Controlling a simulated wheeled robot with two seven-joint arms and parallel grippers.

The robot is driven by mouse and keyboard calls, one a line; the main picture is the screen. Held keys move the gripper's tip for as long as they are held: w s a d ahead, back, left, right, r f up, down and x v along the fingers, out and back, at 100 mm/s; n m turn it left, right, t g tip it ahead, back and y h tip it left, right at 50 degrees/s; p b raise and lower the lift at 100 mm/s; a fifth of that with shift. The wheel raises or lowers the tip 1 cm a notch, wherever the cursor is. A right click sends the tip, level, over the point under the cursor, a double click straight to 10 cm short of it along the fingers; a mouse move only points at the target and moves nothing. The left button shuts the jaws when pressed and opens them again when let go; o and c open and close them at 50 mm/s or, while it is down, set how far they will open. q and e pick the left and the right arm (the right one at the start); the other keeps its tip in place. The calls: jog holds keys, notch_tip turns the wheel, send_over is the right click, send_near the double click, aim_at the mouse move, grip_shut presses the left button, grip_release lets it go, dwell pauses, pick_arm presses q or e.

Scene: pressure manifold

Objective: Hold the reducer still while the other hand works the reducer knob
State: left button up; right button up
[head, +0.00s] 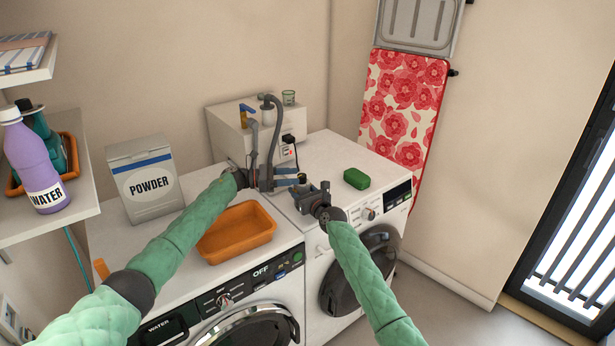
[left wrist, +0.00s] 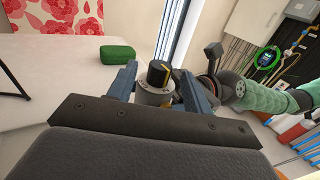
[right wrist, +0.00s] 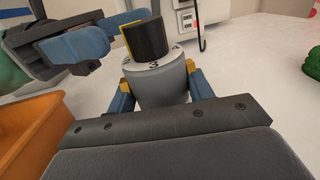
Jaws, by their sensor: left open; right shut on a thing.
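The reducer (right wrist: 160,82) is a grey cylinder with a numbered ring and a black knob (right wrist: 148,40) on top. The knob has a yellow stripe. My right gripper (right wrist: 160,95) is shut on the reducer's grey body, a finger on each side. My left gripper (right wrist: 105,32) is open, its blue fingertips beside the knob in the right wrist view. In the left wrist view the knob (left wrist: 158,74) shows between the open fingers (left wrist: 160,90). In the head view the grippers hide most of the reducer; my left gripper (head: 290,176) comes from the left, my right gripper (head: 310,196) from the front.
An orange tray (head: 237,236) stands on the left washer, with a powder box (head: 146,183) behind it. A green sponge (head: 356,179) lies on the right machine. A white box (head: 222,130) with a grey hose (head: 274,130) stands behind the grippers. The top right of the sponge is clear.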

aim_at(307, 181)
pick_arm(q)
jog(key=shift+w+d, duration=0.15)
jog(key=shift+d, duration=1.35)
jog(key=shift+w+d, duration=0.1)
jog(key=shift+d, duration=1.4)
jog(key=c, duration=1)
jog(key=shift+f+t, duration=0.1)
jog(key=shift+t, duration=0.2)
jog(key=shift+w+a+n+t, duration=0.1)
jog(key=shift+n+t, duration=0.6)
jog(key=shift+t, duration=0.1)
jog(key=o, duration=1)
